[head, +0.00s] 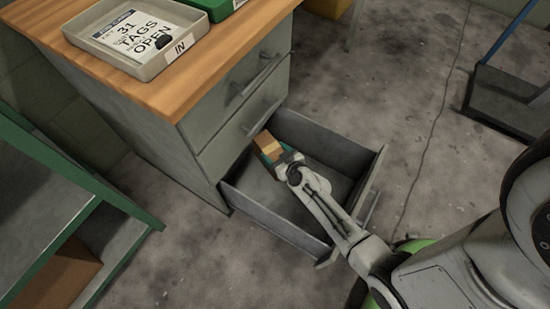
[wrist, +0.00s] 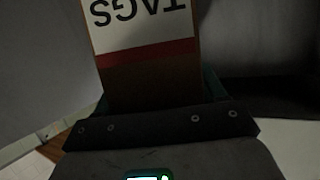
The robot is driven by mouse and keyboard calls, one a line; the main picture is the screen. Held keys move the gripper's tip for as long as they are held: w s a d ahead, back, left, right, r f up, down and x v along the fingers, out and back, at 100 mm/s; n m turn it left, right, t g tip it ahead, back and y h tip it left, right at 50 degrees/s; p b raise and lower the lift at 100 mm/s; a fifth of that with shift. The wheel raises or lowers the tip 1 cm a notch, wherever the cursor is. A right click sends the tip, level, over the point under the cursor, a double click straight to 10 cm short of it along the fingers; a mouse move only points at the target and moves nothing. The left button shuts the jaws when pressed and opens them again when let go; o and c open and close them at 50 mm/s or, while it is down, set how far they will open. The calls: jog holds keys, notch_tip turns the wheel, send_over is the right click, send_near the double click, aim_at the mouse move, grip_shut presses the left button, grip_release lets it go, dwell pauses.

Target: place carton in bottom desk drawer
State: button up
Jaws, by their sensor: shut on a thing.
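The carton (head: 268,141) is a small tan box in the head view, at the back left inside the open bottom desk drawer (head: 347,157). In the wrist view the carton (wrist: 148,75) is brown with a dark red band and a white label reading "TAGS", upside down. My gripper (head: 278,157) reaches down into the drawer and is shut on the carton. The fingers are partly hidden by the wrist. I cannot tell whether the carton touches the drawer floor (head: 255,182).
The wooden desktop (head: 188,72) carries a grey tray (head: 110,45) marked "IN". Two upper drawers (head: 250,100) are closed. A green-framed shelf (head: 75,170) with a brown box (head: 62,275) stands at left. Concrete floor between is clear.

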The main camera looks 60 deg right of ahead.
jog(key=w+d+f+b, duration=0.1)
jog(key=d+f+b, duration=0.1)
jog(key=f, duration=0.1)
jog(key=w+d+f+b, duration=0.1)
jog(key=f+b, duration=0.1)
jog(key=shift+w+d+f, duration=0.1)
jog(key=shift+w+d, duration=0.05)
jog(key=shift+w, duration=0.2)
jog(key=f+b, duration=0.3)
jog(key=shift+w+d+f, duration=0.2)
jog(key=shift+d+f, duration=0.05)
jog(key=shift+f, duration=0.05)
jog(key=shift+f, duration=0.1)
jog(key=o, duration=1.7)
jog(key=shift+b, duration=0.3)
jog(key=p+v, duration=0.2)
jog(key=v, duration=0.5)
jog(key=shift+s+a, duration=0.15)
jog(key=shift+s, duration=0.1)
